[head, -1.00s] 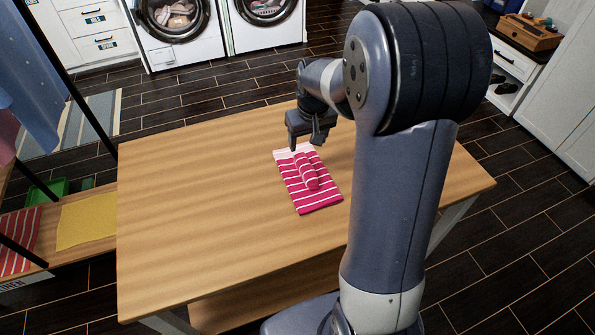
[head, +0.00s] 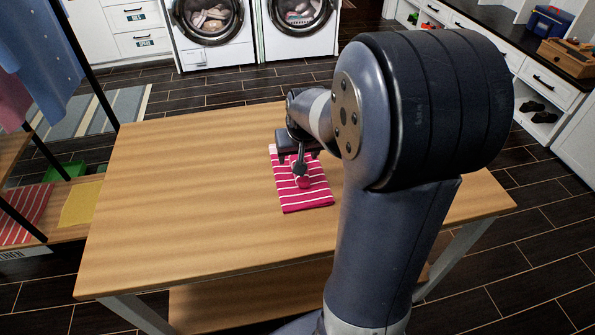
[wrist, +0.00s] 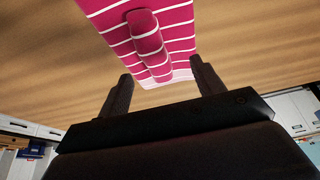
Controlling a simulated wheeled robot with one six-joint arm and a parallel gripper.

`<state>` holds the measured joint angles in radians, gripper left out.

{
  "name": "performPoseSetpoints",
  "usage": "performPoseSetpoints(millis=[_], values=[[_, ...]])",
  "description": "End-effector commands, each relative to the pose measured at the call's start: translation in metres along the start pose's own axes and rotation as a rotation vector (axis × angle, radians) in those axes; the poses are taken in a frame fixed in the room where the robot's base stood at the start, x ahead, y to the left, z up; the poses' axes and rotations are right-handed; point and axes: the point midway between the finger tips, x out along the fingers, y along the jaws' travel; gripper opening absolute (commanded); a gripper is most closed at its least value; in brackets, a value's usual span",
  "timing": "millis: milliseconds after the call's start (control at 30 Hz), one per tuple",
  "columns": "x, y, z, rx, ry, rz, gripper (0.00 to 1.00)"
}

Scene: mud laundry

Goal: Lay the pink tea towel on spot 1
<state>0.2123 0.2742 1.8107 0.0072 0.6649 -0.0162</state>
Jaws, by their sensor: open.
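The pink tea towel (head: 304,197) with white stripes lies on the wooden table, with a raised roll or fold (wrist: 148,40) along its middle. My gripper (head: 302,164) is over the towel's far part in the head view and hides some of the roll. In the wrist view my gripper (wrist: 160,88) is open, with one finger on each side of the roll's line. I cannot tell whether the fingertips touch the cloth. I see no marking that I can tell as spot 1.
The wooden table (head: 180,215) is bare to the left of the towel. A low shelf at the left holds a red striped cloth (head: 22,212), a yellow cloth (head: 80,205) and a green tray (head: 66,171). Washing machines (head: 210,30) stand behind.

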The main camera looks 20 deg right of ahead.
Motion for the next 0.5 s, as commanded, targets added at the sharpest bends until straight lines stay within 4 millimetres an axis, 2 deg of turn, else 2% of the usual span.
performPoseSetpoints(millis=[167,500], values=[[0.011,0.001,-0.001,0.001,-0.001,0.0,0.64],[0.053,0.008,-0.005,-0.001,-0.001,0.0,0.64]])
